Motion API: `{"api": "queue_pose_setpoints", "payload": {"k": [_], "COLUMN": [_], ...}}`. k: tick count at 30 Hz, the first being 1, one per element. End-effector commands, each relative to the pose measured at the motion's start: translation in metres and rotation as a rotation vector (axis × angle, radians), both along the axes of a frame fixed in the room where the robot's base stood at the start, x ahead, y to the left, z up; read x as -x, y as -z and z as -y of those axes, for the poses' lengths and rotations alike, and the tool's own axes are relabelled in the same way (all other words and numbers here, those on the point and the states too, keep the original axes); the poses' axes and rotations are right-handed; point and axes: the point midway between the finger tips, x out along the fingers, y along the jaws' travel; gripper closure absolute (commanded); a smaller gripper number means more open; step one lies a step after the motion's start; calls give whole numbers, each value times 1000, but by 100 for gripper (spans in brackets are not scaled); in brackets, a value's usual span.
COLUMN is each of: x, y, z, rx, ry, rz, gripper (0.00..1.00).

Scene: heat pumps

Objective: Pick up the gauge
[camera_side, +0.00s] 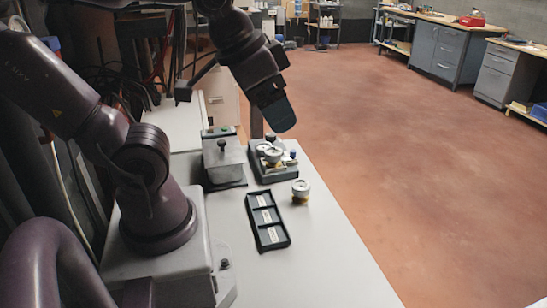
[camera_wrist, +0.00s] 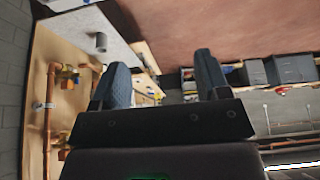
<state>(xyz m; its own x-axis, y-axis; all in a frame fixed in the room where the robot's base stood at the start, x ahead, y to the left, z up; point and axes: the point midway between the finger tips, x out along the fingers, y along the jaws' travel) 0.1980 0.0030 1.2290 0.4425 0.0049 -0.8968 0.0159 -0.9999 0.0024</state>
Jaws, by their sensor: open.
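A small round piece with a white top and a yellowish band, which looks like a gauge (camera_side: 300,191), stands on the light table right of the black tray. Similar round pieces (camera_side: 272,155) sit on a dark fixture (camera_side: 262,178) just behind it; I cannot tell which of these is the gauge meant. My gripper (camera_side: 279,116) is raised above the back of the table, over and behind the fixture, touching nothing. In the wrist view my gripper (camera_wrist: 161,68) has its two dark fingers wide apart with nothing between them. No gauge can be made out clearly there.
A black tray (camera_side: 251,206) with three labelled compartments lies at the table's middle. A grey box with a black knob (camera_side: 222,160) stands left of the fixture. Copper pipes (camera_wrist: 49,110) with yellow fittings show in the wrist view. The table's front (camera_side: 320,275) is clear.

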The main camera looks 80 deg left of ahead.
Motion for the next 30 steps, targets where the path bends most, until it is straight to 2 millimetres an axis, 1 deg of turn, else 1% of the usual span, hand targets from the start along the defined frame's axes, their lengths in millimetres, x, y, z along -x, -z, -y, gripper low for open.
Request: {"api": "queue_pose_setpoints", "payload": {"k": [2,5,8,11,14,15,17,18,21,23,24,26,28,30], "x": [-5,-16,-32,-45,-54,-56,-57,-57,-55,-54,-55,-61,-70,-72], "y": [13,33,56,81,109,120,137,148,168,176,178,176,169,170], "z": [-8,-26,-52,-85,-122,-138,-163,-180,-218,-239,-252,-269,-274,-276], "rx": [16,49,86,113,117,114,100,87,49,26,13,7,24,36], "ry": [-35,-111,-241,-405,-590,-668,-787,-865,-1035,-1124,-1179,-1251,-1292,-1320], "rz": [-71,-173,-250,-303,-338,-346,-348,-344,-310,-273,-238,-159,-85,-59], "gripper": [31,31,31,31,31,31,31,31,31,31,31,31,31,31]}}
